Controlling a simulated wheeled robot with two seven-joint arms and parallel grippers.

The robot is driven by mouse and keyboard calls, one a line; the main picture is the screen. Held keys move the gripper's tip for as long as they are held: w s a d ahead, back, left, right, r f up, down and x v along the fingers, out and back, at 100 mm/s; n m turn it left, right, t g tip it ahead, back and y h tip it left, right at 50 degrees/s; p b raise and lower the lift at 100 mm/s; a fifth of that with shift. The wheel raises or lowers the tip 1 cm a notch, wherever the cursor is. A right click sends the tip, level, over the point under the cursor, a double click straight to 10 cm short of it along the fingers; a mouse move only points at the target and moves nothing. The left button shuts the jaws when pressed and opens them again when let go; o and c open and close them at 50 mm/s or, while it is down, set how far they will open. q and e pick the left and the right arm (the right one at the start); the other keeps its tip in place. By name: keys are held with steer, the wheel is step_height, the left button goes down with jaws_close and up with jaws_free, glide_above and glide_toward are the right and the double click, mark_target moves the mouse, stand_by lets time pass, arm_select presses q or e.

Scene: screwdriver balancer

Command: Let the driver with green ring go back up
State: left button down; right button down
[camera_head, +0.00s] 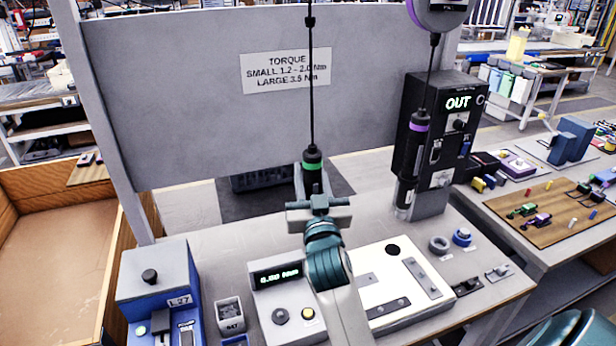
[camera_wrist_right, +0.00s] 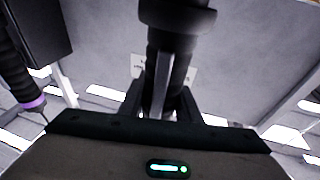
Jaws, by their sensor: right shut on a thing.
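The driver with green ring (camera_head: 312,166) hangs upright on a dark cable in front of the grey panel in the head view. My right gripper (camera_head: 312,199) is shut on it, below the green ring. In the right wrist view the dark driver body (camera_wrist_right: 172,50) stands between my fingers; its green ring does not show there. The driver's lower end is hidden behind my gripper in the head view. My left gripper is not in view.
A driver with purple ring (camera_head: 416,140) hangs at right, by the black OUT box (camera_head: 445,105). On the bench stand a torque display box (camera_head: 277,275), a white board with strips (camera_head: 395,262) and a blue-grey box (camera_head: 160,275). A dark mat (camera_head: 240,205) lies behind my gripper.

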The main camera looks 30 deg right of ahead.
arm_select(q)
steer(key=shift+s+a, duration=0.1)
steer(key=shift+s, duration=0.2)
arm_select(e)
steer(key=shift+w+a+r, duration=0.1)
steer(key=shift+w, duration=0.3)
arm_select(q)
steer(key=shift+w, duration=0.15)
arm_select(e)
steer(key=shift+r, duration=0.1)
